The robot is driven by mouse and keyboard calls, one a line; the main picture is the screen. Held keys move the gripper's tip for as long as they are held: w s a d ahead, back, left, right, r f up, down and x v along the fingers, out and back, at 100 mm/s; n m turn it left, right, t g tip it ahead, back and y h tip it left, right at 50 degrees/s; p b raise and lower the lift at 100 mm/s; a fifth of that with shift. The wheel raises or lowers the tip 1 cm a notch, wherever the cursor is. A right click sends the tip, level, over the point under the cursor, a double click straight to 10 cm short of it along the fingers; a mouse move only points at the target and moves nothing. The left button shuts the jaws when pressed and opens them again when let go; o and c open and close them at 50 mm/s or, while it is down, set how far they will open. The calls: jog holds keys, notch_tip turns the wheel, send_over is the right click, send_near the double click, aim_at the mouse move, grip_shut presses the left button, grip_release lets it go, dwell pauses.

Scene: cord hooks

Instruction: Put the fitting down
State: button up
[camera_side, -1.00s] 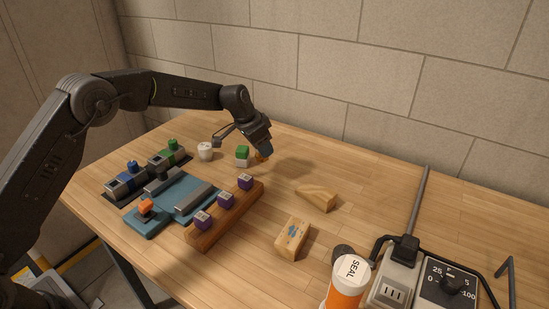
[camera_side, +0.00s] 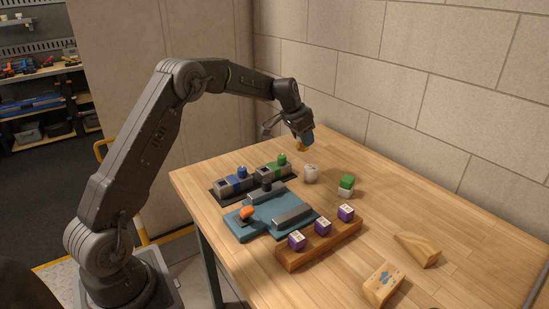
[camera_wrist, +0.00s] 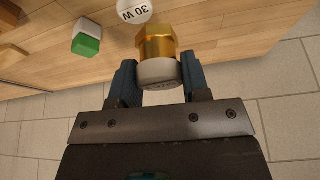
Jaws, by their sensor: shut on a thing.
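The fitting is a brass hexagonal piece with a pale grey round end. In the wrist view the fitting (camera_wrist: 157,42) sits between the two blue-grey fingers of my gripper (camera_wrist: 158,76), which is shut on it. In the side view my gripper (camera_side: 302,136) is at the table's far left corner by the wall, pointing down. Only a small brass bit of the fitting (camera_side: 300,147) shows below the fingers. I cannot tell whether it touches the table.
A white round piece (camera_side: 310,174) marked "30 W" and a green-and-white block (camera_side: 346,186) stand nearby. A blue fixture (camera_side: 262,217), blue and green clamps, and a wooden rail (camera_side: 318,245) with purple cubes lie closer. Wood blocks (camera_side: 382,284) are at right. The wall borders the back edge.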

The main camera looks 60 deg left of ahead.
jog(key=s+a+n+y, duration=0.1)
jog(key=s+a+n, duration=0.35)
jog(key=a, duration=0.65)
jog(key=s+a+n+y, duration=0.25)
jog(key=s+a, duration=0.35)
jog(key=a, duration=0.5)
jog(key=shift+h, duration=0.45)
jog(key=w+d+f, duration=0.1)
jog(key=w+f, duration=0.1)
jog(key=w, duration=0.1)
jog(key=w+d+f, duration=0.2)
jog(key=w, duration=0.1)
jog(key=w+d+f, duration=0.2)
jog(key=w, duration=0.2)
jog(key=shift+w+f, duration=0.1)
jog(key=shift+f, duration=2.25)
jog(key=shift+f, duration=0.1)
jog(key=o, duration=1)
jog(key=shift+f, duration=0.1)
jog(key=shift+c, duration=0.2)
